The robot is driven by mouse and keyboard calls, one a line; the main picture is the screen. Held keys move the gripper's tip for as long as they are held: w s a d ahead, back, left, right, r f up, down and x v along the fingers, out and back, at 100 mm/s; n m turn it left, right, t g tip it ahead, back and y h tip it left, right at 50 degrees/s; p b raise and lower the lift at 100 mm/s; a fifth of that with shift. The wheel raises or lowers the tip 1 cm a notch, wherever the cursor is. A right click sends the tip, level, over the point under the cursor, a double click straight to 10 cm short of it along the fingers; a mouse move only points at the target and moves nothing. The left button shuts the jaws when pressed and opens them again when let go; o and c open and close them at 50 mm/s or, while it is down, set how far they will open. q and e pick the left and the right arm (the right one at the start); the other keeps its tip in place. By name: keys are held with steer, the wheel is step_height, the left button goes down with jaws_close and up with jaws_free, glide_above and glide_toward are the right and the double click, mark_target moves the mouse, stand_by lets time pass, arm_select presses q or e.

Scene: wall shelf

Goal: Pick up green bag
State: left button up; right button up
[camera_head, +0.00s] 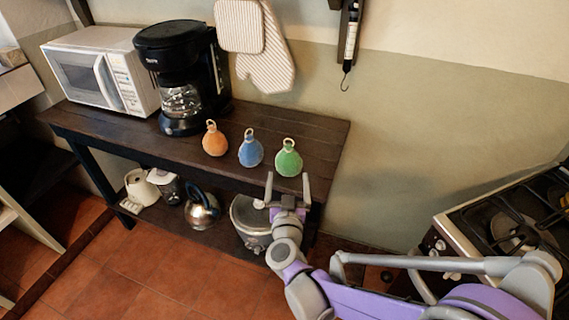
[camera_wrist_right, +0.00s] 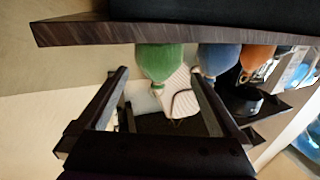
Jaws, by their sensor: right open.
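The green bag (camera_head: 288,160) is a small round pouch with a beige loop on top. It stands upright near the front right edge of the dark wooden shelf top (camera_head: 320,135). My right gripper (camera_head: 287,184) is open and empty, with its fingers pointing at the green bag from just in front of the shelf edge. In the right wrist view, which looks upside down, the green bag (camera_wrist_right: 160,62) shows between and beyond the two open fingers (camera_wrist_right: 158,78). I see no contact. My left gripper is out of view.
A blue bag (camera_head: 250,151) stands just left of the green one, and an orange bag (camera_head: 214,140) further left. A black coffee maker (camera_head: 180,70) and a white microwave (camera_head: 100,70) stand behind left. A stove (camera_head: 510,225) is at right. The shelf right of the green bag is clear.

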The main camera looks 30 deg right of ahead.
mark_target(289, 159)
steer(key=x, duration=0.8)
steer(key=shift+w+d+r, duration=0.1)
steer(key=shift+w+d, duration=0.05)
steer(key=shift+d, duration=0.05)
steer(key=c, duration=1.2)
steer(key=shift+o, duration=0.2)
steer(key=shift+r, duration=0.1)
step_height(289, 159, up, 10)
steer(key=shift+f+p, duration=0.1)
steer(key=shift+p, duration=0.95)
